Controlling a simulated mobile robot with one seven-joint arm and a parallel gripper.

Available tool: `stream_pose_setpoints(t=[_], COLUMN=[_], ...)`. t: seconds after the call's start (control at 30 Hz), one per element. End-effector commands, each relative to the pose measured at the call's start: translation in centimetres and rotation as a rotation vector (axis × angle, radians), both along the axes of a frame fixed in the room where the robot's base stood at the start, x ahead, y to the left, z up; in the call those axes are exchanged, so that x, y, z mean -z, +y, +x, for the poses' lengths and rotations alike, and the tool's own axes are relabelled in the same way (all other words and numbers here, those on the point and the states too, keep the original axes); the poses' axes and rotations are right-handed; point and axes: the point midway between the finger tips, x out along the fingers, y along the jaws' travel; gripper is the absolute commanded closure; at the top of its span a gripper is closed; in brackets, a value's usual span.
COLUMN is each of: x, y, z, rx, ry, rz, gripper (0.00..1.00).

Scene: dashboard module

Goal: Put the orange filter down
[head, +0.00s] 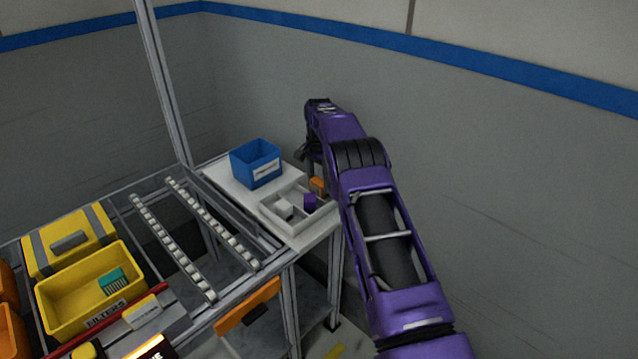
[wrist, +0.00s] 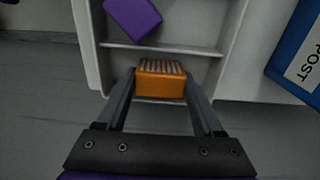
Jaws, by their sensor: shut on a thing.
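The orange filter (wrist: 160,80) is a small ribbed block between the two fingers of my gripper (wrist: 160,88) in the wrist view. My gripper is shut on it, over one compartment of the white divided tray (wrist: 92,60). I cannot tell whether the filter touches the tray floor. In the head view the orange filter (head: 317,185) shows at the tray's right rear, partly hidden by my purple arm. The tray (head: 285,226) stands on a white table. My fingertips are mostly hidden in the head view.
A purple block (head: 310,201) and a white block (head: 284,208) lie in other compartments of the tray. A blue bin (head: 256,163) stands behind it to the left. A roller rack (head: 190,240) and a yellow bin (head: 92,285) are farther left. A wall rises behind.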

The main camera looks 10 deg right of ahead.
Motion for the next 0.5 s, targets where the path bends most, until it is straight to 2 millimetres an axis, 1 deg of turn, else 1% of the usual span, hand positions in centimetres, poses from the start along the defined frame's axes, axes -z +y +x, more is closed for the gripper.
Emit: stream_pose_setpoints(t=[0.17, 0.3, 0.33, 0.47, 0.5], x=[-0.11, 0.32, 0.24, 0.21, 0.21], y=[-0.01, -0.02, -0.01, -0.02, -0.01], z=[0.02, 0.01, 0.02, 0.01, 0.01], rx=[0.000, 0.000, 0.000, 0.000, 0.000], ry=[-0.001, 0.000, -0.001, 0.000, 0.000], rz=[0.000, 0.000, -0.001, 0.000, 0.000], gripper=[0.85, 0.85, 0.28, 0.04, 0.01])
